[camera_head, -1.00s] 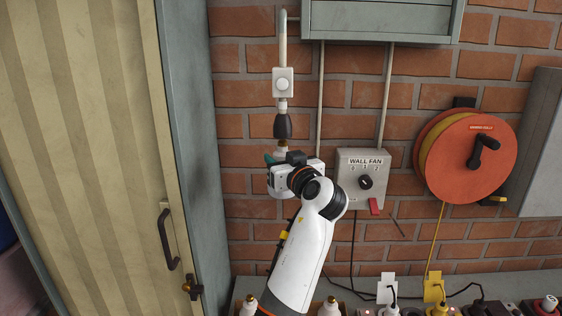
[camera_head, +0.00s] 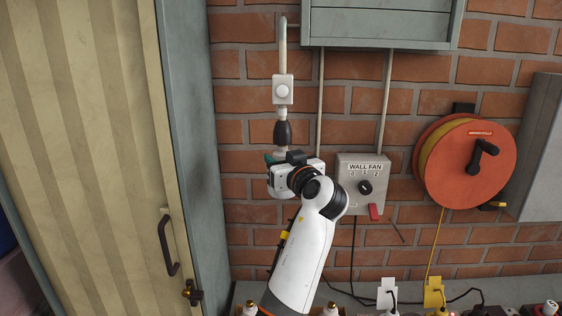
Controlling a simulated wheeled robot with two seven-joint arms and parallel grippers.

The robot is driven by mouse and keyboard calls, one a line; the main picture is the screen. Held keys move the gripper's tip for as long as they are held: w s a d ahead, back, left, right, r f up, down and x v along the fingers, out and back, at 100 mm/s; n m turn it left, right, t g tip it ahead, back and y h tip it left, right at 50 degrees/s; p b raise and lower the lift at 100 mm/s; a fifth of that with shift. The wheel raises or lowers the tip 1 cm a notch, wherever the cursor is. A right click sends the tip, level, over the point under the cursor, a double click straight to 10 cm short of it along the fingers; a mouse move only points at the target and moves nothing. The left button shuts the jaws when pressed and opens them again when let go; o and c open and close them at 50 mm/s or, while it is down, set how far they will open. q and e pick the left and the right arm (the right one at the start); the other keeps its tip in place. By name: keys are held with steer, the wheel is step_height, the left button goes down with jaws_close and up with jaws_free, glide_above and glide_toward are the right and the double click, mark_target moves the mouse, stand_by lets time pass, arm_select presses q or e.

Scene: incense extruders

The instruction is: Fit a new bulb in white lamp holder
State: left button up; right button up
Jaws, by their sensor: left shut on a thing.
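A lamp holder (camera_head: 282,132) hangs on the wall below a white switch box (camera_head: 283,90); its body looks dark, with a pale collar above. My left gripper (camera_head: 280,163) is directly under the holder, shut on a bulb. The bulb is almost wholly hidden by the gripper and my wrist. The bulb's top is at or just inside the holder's lower end; I cannot tell how far in. My right gripper is not in view.
Bulbs with brass caps (camera_head: 249,307) stand on the shelf below. A wall fan control box (camera_head: 363,185) is just right of my wrist. An orange cable reel (camera_head: 466,163) hangs further right. A grey-framed door (camera_head: 90,150) is at left.

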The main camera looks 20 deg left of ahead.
arm_select(q)
steer(key=shift+r, duration=0.25)
stand_by(0.7)
steer(key=shift+r+n+g+y+b, duration=0.1)
steer(key=shift+n+g+y+b, duration=0.4)
steer(key=shift+y+b, duration=0.15)
steer(key=shift+n+g+y+b, duration=0.35)
steer(key=shift+n+g+b, duration=0.05)
steer(key=shift+g+b, duration=0.1)
steer(key=shift+s+r+n+g+y, duration=0.1)
steer(key=shift+n+g+y, duration=0.4)
steer(key=shift+g, duration=0.1)
